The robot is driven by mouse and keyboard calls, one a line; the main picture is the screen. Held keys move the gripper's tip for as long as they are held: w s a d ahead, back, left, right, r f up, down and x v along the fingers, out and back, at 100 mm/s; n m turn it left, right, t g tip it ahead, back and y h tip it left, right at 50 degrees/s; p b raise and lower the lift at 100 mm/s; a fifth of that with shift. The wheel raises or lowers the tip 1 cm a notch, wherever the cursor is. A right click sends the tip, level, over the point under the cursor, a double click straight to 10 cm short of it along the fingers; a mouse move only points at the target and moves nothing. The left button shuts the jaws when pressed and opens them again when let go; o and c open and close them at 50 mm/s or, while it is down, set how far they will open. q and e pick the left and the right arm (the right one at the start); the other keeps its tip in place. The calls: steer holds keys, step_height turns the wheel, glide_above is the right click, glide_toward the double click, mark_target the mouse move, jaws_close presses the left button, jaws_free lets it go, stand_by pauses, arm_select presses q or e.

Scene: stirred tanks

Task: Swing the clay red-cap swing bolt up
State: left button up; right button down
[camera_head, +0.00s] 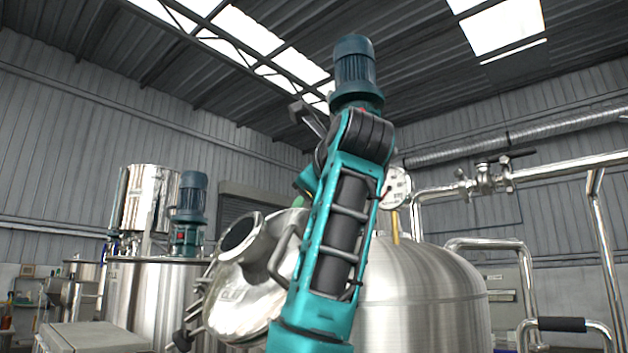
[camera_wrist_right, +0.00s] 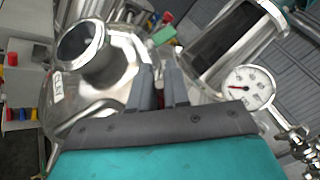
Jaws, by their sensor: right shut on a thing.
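My right gripper (camera_wrist_right: 161,88) is in the middle of the right wrist view, its two grey fingers shut on a narrow dark red thing (camera_wrist_right: 160,99). That is probably the clay red-cap swing bolt, but the fingers hide most of it. Just beyond the fingertips are a green cap (camera_wrist_right: 162,36) and a red cap (camera_wrist_right: 166,17). In the head view my teal right arm (camera_head: 322,260) crosses the middle and hides the gripper and the bolt. The tilted steel lid (camera_head: 232,300) with its round neck (camera_head: 240,234) shows left of the arm. My left gripper is in neither view.
A domed steel tank (camera_head: 425,295) stands right of my arm, with a pressure gauge (camera_head: 397,187) close to the arm. A motor (camera_head: 354,65) rises behind the arm. Steel pipes (camera_head: 490,178) run at right. Another tank (camera_head: 150,290) stands at left.

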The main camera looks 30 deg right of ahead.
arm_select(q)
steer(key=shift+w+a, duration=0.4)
arm_select(e)
steer(key=shift+w+a+f+h, duration=0.4)
steer(key=shift+w+h, duration=0.05)
steer(key=shift+h, duration=0.15)
steer(key=c, duration=1.2)
jaws_free()
arm_select(q)
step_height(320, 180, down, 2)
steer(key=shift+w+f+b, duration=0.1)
steer(key=shift+b, duration=1.05)
arm_select(e)
steer(key=v, duration=1.2)
steer(key=shift+s+a+r, duration=0.1)
steer(key=shift+s+a, duration=0.1)
steer(key=shift+s, duration=0.15)
